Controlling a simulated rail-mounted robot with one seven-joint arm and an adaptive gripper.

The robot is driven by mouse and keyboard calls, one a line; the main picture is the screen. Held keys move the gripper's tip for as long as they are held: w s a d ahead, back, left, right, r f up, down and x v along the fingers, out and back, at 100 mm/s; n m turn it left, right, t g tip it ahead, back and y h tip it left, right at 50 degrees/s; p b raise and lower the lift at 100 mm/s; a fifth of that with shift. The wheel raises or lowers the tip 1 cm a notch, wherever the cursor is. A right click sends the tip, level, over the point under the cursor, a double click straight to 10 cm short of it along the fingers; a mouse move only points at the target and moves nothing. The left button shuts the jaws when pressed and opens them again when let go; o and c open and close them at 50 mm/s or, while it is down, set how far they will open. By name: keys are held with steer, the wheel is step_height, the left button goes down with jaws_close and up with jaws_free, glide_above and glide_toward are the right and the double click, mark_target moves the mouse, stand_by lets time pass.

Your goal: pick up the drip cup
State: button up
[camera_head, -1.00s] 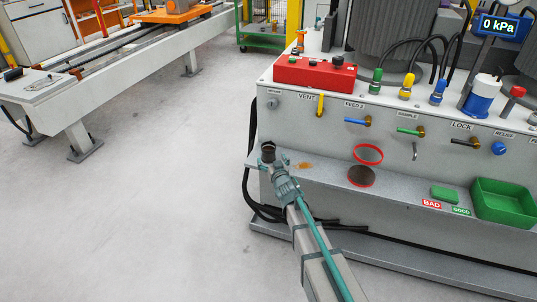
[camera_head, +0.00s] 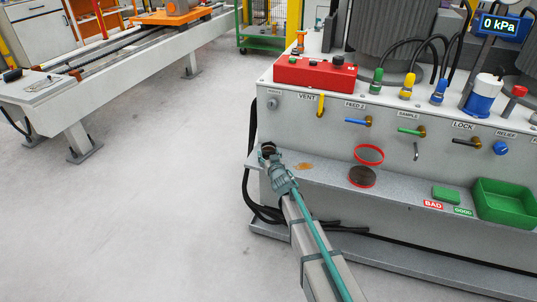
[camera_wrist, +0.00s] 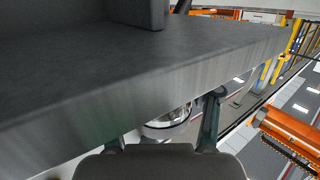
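The drip cup (camera_head: 268,148) shows as a small dark round opening at the left end of the grey machine's ledge. In the wrist view, a shiny, rounded cup (camera_wrist: 168,124) lies between my fingers, partly hidden by the gripper body and the grey ledge. My gripper (camera_head: 269,157) is at the cup in the head view, its fingertips close around it. In the wrist view the fingers of my gripper (camera_wrist: 165,130) are spread, with a visible gap to the cup on the right side. Contact on the left cannot be made out.
Coloured valve handles stick out of the panel above. Black hoses hang below the ledge.

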steer(key=c, duration=0.4)
steer(key=shift+c, duration=0.2)
